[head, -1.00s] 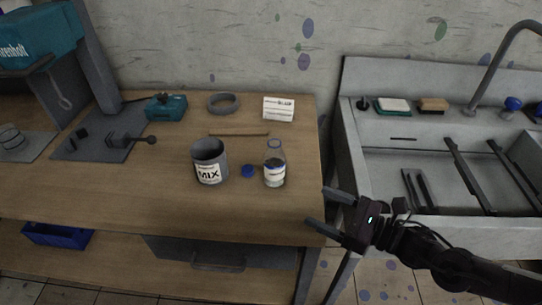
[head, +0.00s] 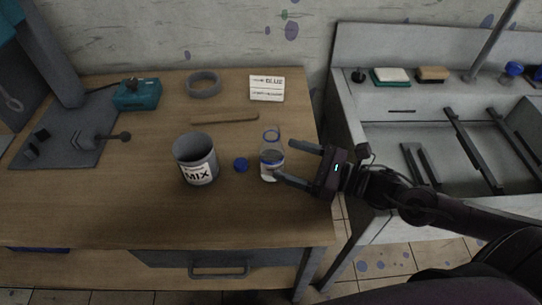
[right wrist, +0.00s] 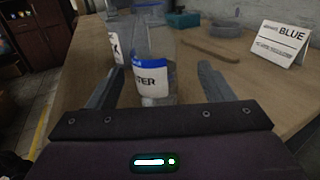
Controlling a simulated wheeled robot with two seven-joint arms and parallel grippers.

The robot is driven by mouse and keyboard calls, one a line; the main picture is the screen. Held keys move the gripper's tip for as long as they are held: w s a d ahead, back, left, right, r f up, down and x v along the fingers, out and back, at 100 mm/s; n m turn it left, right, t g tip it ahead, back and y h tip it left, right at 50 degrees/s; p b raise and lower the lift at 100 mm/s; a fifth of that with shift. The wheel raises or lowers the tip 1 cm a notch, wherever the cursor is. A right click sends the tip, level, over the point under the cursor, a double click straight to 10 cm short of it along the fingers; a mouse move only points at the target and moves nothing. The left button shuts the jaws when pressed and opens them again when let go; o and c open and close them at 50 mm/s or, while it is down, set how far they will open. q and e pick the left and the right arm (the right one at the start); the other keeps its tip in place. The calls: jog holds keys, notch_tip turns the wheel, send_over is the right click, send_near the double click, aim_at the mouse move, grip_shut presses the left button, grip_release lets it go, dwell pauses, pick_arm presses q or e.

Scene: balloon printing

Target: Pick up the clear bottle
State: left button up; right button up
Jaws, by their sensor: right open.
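The clear bottle (head: 271,157) stands upright on the wooden workbench, with a white label and a blue band. My right gripper (head: 284,160) is open, its fingers pointing left at the bottle. One fingertip overlaps the bottle's lower right side in the head view; contact cannot be told. In the right wrist view the bottle (right wrist: 151,70) stands ahead, between the two open fingers (right wrist: 155,88), its label ending in "TER". My left gripper is not in view.
A grey MIX can (head: 196,160) and a blue cap (head: 240,165) stand left of the bottle. A sink (head: 440,130) is at the right.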

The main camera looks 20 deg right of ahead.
aim_at(283, 158)
jog(key=x, duration=0.4)
jog(key=shift+s+a+r, duration=0.1)
jog(key=shift+s+a, duration=0.05)
jog(key=shift+s, duration=0.1)
jog(key=shift+w+a+p, duration=0.3)
jog(key=shift+w+a, duration=0.05)
jog(key=shift+a, duration=0.05)
jog(key=shift+c, duration=1.2)
jog(key=c, duration=0.9)
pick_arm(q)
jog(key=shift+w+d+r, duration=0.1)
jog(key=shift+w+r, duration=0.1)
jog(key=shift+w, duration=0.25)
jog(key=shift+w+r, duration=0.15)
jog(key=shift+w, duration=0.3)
pick_arm(e)
jog(key=shift+r, duration=0.1)
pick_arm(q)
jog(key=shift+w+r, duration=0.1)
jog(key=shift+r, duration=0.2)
pick_arm(e)
jog(key=shift+r, duration=9.8)
